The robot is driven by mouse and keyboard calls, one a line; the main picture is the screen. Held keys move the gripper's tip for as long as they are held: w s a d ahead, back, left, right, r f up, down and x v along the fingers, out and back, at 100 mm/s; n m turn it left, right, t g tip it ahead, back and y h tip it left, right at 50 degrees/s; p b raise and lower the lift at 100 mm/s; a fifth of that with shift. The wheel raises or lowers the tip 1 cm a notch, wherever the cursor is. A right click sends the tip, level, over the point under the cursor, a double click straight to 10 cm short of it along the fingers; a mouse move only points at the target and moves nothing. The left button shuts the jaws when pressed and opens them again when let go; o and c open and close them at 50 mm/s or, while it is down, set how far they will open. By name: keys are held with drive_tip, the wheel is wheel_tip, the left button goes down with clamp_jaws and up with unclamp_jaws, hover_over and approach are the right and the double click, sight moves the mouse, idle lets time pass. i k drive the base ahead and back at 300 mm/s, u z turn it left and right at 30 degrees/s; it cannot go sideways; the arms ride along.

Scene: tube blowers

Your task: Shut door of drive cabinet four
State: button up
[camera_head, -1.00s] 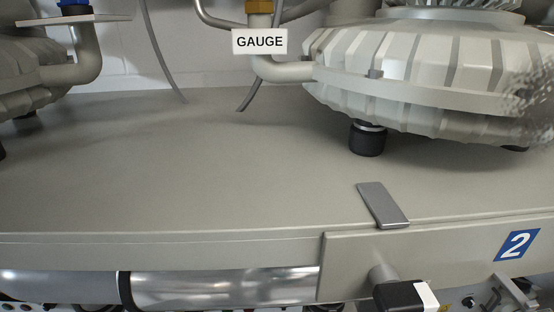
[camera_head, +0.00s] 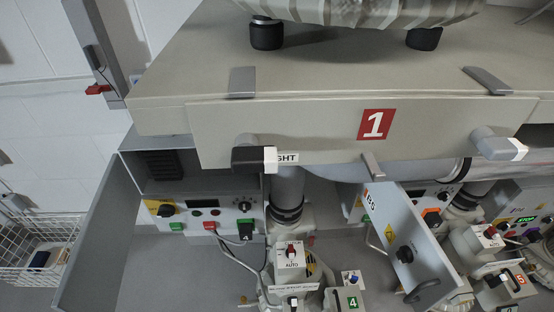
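Two cabinets with open doors show below the platform. The left cabinet (camera_head: 160,160) is a grey box whose plain grey door (camera_head: 97,240) stands swung out to the left. No number can be read on that door. In the middle, another grey door (camera_head: 400,235) stands swung out, with a yellow warning sign, a black knob and a dark handle. Its tag is small and seems to end in 5. I cannot tell for sure which one is cabinet four. My gripper is not in view.
A platform panel marked 1 (camera_head: 300,130) overhangs the cabinets. A unit with a green 4 (camera_head: 345,301) stands at the bottom and one with a red 5 (camera_head: 505,287) at right. Pipes and cables fill the middle. A white wire basket (camera_head: 40,250) is at far left.

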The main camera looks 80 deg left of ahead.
sight(91, 280)
drive_tip(key=k, duration=0.35)
drive_tip(key=u, duration=1.95)
drive_tip(key=k, duration=1.05)
drive_tip(key=u, duration=1.45)
drive_tip(key=i, duration=0.5)
drive_tip(key=z, duration=0.05)
